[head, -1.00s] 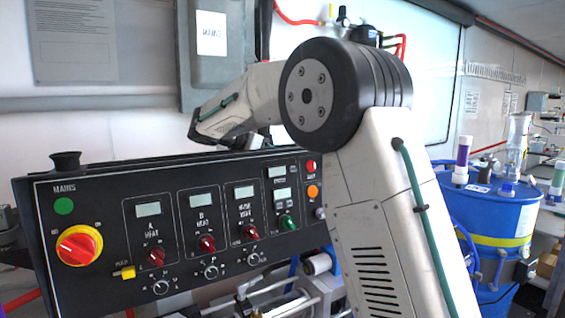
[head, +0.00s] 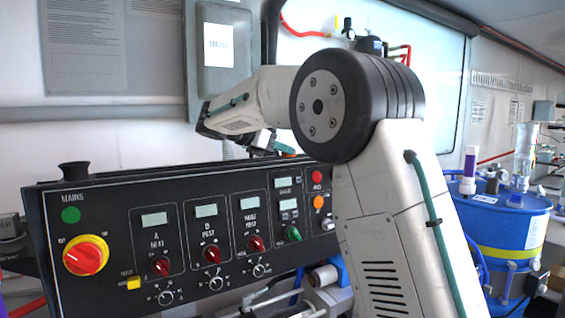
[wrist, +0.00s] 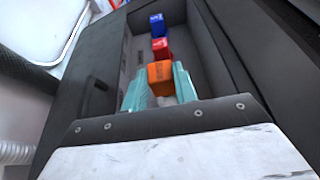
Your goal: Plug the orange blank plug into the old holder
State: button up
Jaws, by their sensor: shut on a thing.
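In the wrist view my gripper (wrist: 159,84) has two teal fingers shut on the orange blank plug (wrist: 159,72), one finger on each side of it. Beyond the orange plug, a red plug (wrist: 161,48) and a blue plug (wrist: 157,26) stand in a line inside a dark recess (wrist: 196,60). I cannot tell which part is the old holder, and the underside of the orange plug is hidden. In the head view my gripper (head: 284,148) shows only as small teal parts behind the top edge of the control panel.
The black control panel (head: 110,232) with knobs and displays stands in front, below my wrist. A blue drum (head: 505,228) stands at the right. In the wrist view a pale tray (wrist: 45,25) lies at upper left and a ribbed white hose (wrist: 17,152) at lower left.

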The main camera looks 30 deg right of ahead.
notch_tip(320, 180, up, 11)
dwell(0.4)
dwell(0.4)
